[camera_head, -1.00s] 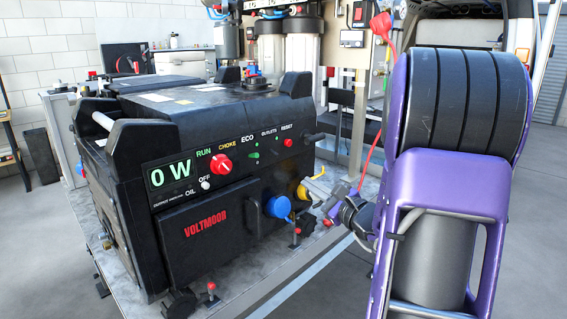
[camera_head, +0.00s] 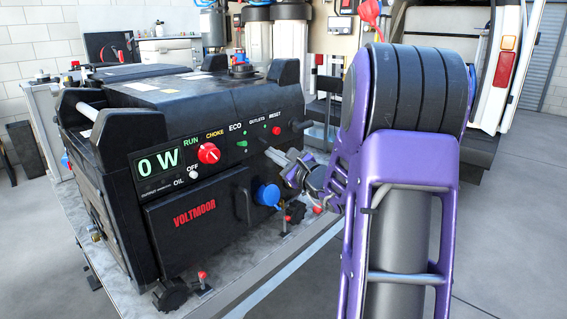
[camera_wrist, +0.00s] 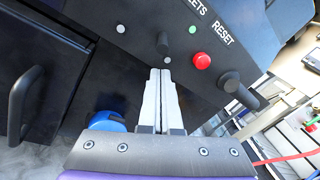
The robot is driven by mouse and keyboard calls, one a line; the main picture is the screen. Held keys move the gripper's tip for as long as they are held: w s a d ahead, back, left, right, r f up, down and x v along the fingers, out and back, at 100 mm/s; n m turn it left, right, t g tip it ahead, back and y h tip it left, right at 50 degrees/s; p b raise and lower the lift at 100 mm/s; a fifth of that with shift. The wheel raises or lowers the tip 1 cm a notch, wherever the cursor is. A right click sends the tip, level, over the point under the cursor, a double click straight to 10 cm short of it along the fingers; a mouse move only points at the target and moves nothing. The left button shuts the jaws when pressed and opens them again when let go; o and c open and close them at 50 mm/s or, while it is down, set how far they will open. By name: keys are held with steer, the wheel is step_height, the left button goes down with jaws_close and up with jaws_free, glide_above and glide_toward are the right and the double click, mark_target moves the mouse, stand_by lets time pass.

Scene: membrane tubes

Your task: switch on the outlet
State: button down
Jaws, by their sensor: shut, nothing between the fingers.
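The black VOLTMOOR generator (camera_head: 165,100) stands on a grey platform, its display reading 0 W. The OUTLETS label (camera_head: 256,119) is at the right of its panel. In the wrist view a small dark toggle (camera_wrist: 163,42) sticks out below the partly visible label, with a small green light (camera_wrist: 193,30) to its right. My gripper (camera_head: 269,153) is shut and empty. In the wrist view its pale fingertips (camera_wrist: 160,72) are together just below the toggle. I cannot tell whether they touch it or which way it is set.
A red RESET button (camera_wrist: 202,61) sits to the right of the toggle, with a dark knob (camera_wrist: 240,92) beyond it. A blue socket cap (camera_head: 268,194) is below my gripper. A red choke knob (camera_head: 208,153) and a handled door (camera_head: 200,214) are to the left.

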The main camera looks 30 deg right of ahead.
steer(key=shift+s+a+r, duration=0.45)
steer(key=shift+s+r, duration=0.05)
steer(key=shift+r, duration=0.3)
steer(key=shift+r+g+p, duration=0.25)
steer(key=shift+g+p, duration=0.05)
steer(key=shift+p, duration=0.35)
